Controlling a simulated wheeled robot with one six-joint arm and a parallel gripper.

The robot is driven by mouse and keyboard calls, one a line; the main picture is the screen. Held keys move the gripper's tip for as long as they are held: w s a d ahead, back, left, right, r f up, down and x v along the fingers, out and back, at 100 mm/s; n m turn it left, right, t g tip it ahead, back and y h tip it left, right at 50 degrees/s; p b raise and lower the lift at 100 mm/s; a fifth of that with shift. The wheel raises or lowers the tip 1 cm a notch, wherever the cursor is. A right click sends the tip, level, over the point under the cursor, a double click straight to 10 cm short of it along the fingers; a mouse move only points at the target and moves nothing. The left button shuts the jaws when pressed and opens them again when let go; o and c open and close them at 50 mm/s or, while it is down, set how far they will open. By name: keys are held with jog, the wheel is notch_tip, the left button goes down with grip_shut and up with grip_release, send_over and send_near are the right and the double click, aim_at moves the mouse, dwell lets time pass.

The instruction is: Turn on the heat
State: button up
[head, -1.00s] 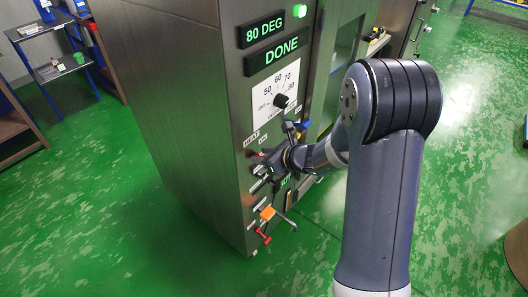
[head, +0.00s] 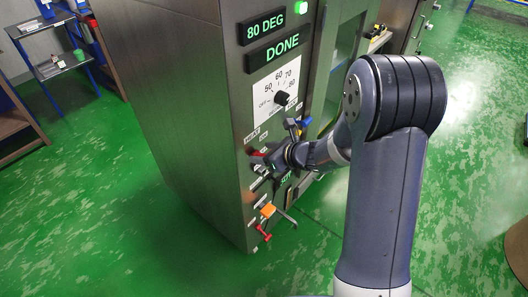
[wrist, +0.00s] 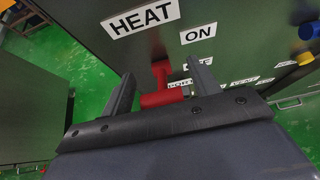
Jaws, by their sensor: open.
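A red T-shaped handle (wrist: 162,97) sits on the grey panel beside a white HEAT label (wrist: 141,17) and an ON label (wrist: 198,33) in the wrist view. My gripper (wrist: 163,80) is open, with one finger on each side of the handle; whether either finger touches it I cannot tell. In the head view my gripper (head: 268,164) is at the panel's lower left, and the red handle (head: 258,153) shows partly beside it.
The cabinet (head: 190,100) has displays reading 80 DEG (head: 264,26) and DONE (head: 273,48), a lit green lamp and a black dial knob (head: 282,98). Blue and yellow handles are to the right.

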jog(key=v, duration=1)
jog(key=shift+s+d, duration=0.1)
jog(key=x, duration=1.1)
jog(key=shift+d+r, duration=0.1)
jog(key=shift+r, duration=0.15)
